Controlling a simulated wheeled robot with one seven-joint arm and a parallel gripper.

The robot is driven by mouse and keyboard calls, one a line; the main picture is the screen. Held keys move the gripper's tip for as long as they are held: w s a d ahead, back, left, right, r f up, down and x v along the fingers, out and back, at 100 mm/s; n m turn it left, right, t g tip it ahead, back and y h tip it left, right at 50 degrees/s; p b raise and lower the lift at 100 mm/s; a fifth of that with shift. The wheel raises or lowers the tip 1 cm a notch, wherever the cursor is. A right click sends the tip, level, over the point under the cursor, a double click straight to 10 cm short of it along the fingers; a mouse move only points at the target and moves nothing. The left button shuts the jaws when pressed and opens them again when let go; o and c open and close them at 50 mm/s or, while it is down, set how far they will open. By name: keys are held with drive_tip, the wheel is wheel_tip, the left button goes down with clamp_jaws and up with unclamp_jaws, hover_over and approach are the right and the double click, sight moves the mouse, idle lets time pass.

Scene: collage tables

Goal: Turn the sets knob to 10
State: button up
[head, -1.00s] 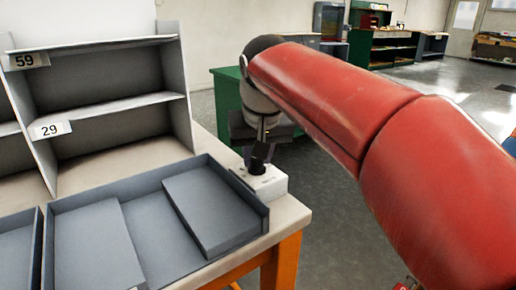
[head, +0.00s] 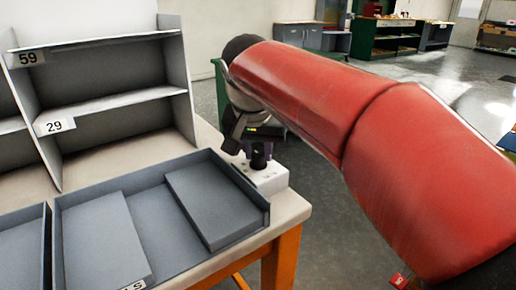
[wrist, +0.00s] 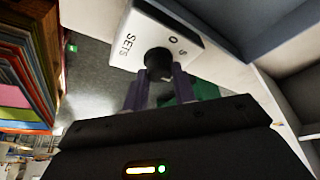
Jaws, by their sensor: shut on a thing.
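The sets knob (head: 259,160) is a small black knob on top of a white box (head: 270,180) at the table's right edge, beside a grey tray. In the wrist view the knob (wrist: 157,60) sits on the white box (wrist: 150,22), which reads "SETS" with a 0 and what looks like a 5 printed near it. The knob's pointer direction cannot be read. My gripper (wrist: 160,76) comes from above with its two purplish fingers on either side of the knob, shut on it. In the head view my gripper (head: 258,149) partly hides the knob's top.
A grey tray (head: 160,212) with flat grey panels lies left of the box. A grey shelf unit with labels 59 (head: 32,57) and 29 (head: 54,125) stands behind it. A green cabinet (head: 219,84) is behind my arm. Open floor lies to the right.

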drive_tip(key=o, duration=1)
drive_tip(key=p+v, duration=0.1)
drive_tip(key=v, duration=0.6)
drive_tip(key=shift+r, duration=0.45)
drive_tip(key=shift+s, duration=0.1)
drive_tip(key=s+d+f+n, duration=0.1)
drive_tip(key=s+d+f, duration=0.6)
drive_tip(key=f, duration=0.3)
drive_tip(key=s+d+f+n+t, duration=0.1)
drive_tip(key=s+d+f, duration=0.6)
drive_tip(key=s+f, duration=0.2)
drive_tip(key=shift+s+d+f+y, duration=0.25)
drive_tip(key=shift+d+f+y, duration=0.15)
drive_tip(key=shift+f, duration=0.1)
